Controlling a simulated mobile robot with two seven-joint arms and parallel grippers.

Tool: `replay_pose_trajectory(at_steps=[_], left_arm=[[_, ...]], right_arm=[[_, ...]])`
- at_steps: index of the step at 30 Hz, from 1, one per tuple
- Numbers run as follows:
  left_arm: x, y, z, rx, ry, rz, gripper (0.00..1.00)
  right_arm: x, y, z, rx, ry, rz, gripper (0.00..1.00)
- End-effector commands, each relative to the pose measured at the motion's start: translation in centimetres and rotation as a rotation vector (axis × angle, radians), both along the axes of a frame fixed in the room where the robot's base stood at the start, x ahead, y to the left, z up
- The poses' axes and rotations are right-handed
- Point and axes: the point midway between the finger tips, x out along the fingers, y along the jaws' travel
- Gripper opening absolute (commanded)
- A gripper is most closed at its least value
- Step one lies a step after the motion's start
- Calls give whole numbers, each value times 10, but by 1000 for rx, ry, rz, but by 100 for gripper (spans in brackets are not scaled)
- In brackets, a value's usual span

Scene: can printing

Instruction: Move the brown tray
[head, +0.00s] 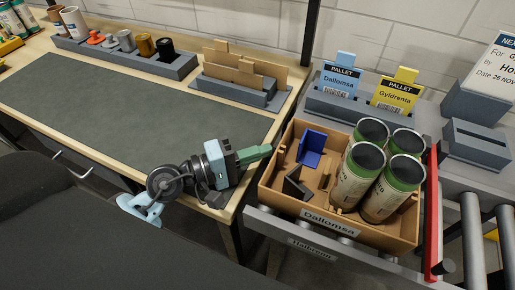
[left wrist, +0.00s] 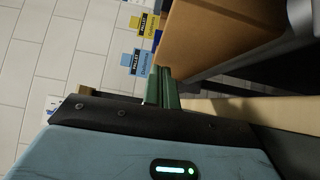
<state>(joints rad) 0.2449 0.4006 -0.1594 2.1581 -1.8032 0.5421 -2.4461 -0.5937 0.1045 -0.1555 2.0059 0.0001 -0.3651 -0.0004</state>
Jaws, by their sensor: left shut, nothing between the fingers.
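The brown tray (head: 280,196) stands on the roller conveyor at the right of the head view, with a "Dallomsa" label on its front. It holds several green-topped cans (head: 352,178), a blue angled piece (head: 311,148) and a dark angled piece (head: 296,184). My left gripper (head: 268,150) is shut and empty, its green fingers pointing at the tray's left wall. In the left wrist view the tray wall (left wrist: 200,40) fills the upper right, close beside the green fingers (left wrist: 162,88). Whether they touch it I cannot tell. My right gripper is not in view.
A workbench with a dark mat (head: 130,120) lies left of the tray. Pallet cards, blue (head: 338,82) and yellow (head: 392,94), stand in a grey holder behind it. A red bar (head: 432,215) runs along the tray's right side, with bare rollers (head: 472,235) beyond.

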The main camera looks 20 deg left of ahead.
Motion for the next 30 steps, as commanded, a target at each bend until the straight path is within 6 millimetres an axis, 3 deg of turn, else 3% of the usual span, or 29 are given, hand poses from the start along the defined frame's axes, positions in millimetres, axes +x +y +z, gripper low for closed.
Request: replay_pose_trajectory(at_steps=[12, 21, 30], left_arm=[[0, -4, -1, 1, 1, 0, 0], [0, -30, 1, 1, -2, -1, 0], [-1, -31, -1, 1, 1, 0, 0]], right_arm=[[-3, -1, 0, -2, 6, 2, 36], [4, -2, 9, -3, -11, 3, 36], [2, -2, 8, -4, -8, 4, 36]])
